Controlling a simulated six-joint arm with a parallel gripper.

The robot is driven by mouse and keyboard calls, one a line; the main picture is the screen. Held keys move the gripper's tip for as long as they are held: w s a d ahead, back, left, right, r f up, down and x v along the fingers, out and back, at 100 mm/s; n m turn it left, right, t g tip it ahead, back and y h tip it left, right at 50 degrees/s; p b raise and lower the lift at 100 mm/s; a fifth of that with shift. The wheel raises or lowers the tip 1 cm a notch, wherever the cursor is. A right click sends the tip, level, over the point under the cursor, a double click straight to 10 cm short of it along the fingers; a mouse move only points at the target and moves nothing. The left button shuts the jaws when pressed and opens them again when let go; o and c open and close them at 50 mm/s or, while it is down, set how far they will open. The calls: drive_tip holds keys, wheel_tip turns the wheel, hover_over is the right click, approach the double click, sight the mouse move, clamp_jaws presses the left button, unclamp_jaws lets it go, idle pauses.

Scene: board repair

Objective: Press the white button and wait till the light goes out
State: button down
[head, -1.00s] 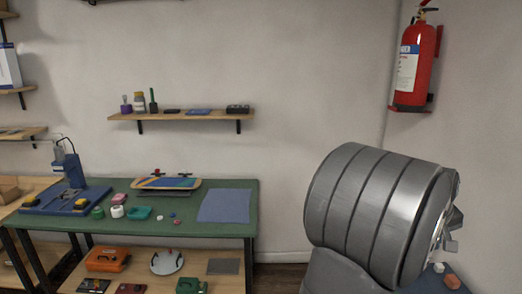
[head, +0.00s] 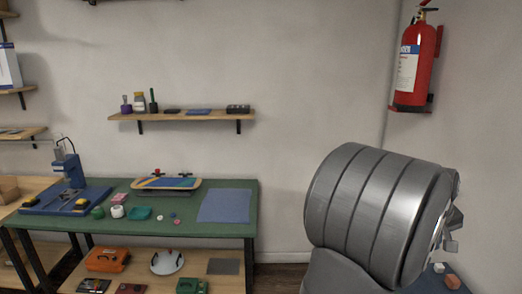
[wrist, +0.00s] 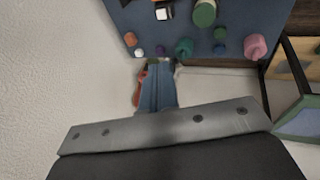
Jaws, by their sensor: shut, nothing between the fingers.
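My gripper (head: 455,217) is mostly hidden behind my large grey arm link in the head view; only small grey parts show at its right edge. In the wrist view a grey bolted bar of my gripper spans the bottom, and it is shut and empty. Beyond it is a blue surface (wrist: 215,14) with several small objects. A small white round piece (wrist: 139,52) sits near its edge, and a white-faced block (wrist: 164,14) lies farther in. I cannot tell whether either is the white button. No lit light can be made out.
In the wrist view an orange piece (wrist: 130,39), a green piece (wrist: 184,47) and a pink piece (wrist: 255,45) stand on the blue surface. A green workbench (head: 180,228) with tools stands at left in the head view. A fire extinguisher (head: 415,65) hangs at upper right.

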idle(0.3)
drive_tip(key=w+d+f+m+t, duration=0.2)
drive_tip(key=d+f+m+t, duration=0.1)
drive_tip(key=d+f+m, duration=0.2)
drive_tip(key=w+d+f+m+t, duration=0.3)
drive_tip(key=d+f+m, duration=0.2)
drive_tip(key=f+m, duration=0.4)
drive_tip(key=shift+w+d+f, duration=0.25)
drive_tip(key=shift+d+f, duration=0.1)
drive_tip(key=shift+f, duration=1.9)
drive_tip(key=shift+f, duration=0.1)
drive_tip(key=shift+f, duration=4.25)
drive_tip(key=shift+f, duration=0.1)
drive_tip(key=shift+f, duration=0.35)
